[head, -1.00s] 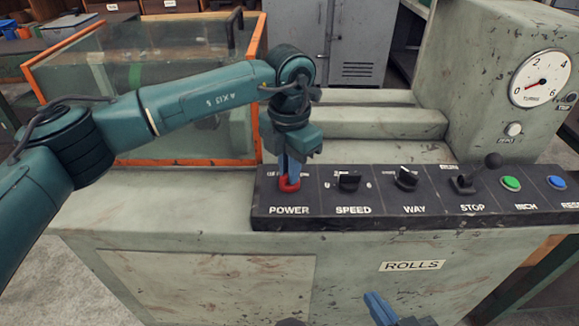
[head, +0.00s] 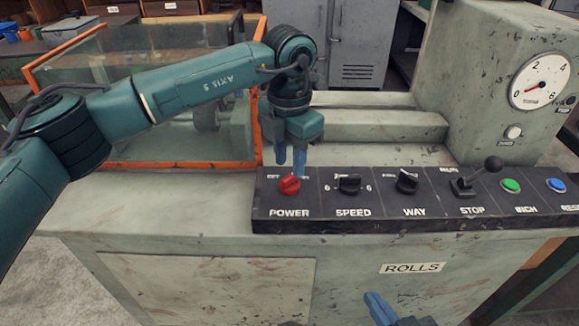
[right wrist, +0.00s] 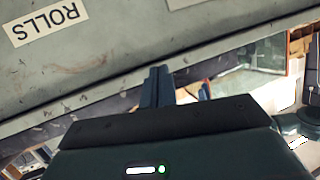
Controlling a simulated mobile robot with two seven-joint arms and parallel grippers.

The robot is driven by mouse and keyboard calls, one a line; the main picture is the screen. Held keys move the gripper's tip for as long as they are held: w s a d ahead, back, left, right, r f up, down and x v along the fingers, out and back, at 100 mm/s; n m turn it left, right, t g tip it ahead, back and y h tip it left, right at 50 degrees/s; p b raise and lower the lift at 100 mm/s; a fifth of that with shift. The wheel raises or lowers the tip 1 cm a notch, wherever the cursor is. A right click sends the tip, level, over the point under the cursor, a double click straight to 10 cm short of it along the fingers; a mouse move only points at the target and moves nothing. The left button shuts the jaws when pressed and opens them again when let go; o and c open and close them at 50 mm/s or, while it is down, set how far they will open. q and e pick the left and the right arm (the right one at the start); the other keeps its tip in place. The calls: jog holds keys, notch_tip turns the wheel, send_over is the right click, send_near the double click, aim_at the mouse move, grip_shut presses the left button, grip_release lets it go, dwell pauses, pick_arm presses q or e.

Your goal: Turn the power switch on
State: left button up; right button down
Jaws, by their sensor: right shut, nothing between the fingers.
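The red POWER switch knob (head: 289,185) sits at the left end of the black control panel (head: 330,222) in the head view. Its grip looks angled up toward the right, and the small labels above it are partly hidden. My left gripper (head: 290,160) points down just above and behind the knob. Its two blue fingers are apart with nothing between them, and they look clear of the knob. My right gripper (head: 380,308) shows at the bottom edge, low in front of the machine. In the right wrist view its blue fingers (right wrist: 157,86) are together and empty.
Right of POWER on the panel are the black SPEED knob (head: 349,185), WAY knob (head: 407,182), STOP lever (head: 480,177), and green (head: 510,186) and blue (head: 556,185) buttons. An orange-framed glass guard (head: 150,163) stands left behind. A dial gauge (head: 541,80) is at right.

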aim_at(290, 176)
pick_arm(q)
notch_tip(290, 176, up, 10)
jog(key=shift+p, duration=0.3)
pick_arm(e)
jog(key=shift+a+f, duration=0.15)
jog(key=shift+f, duration=0.1)
jog(key=shift+s, duration=0.1)
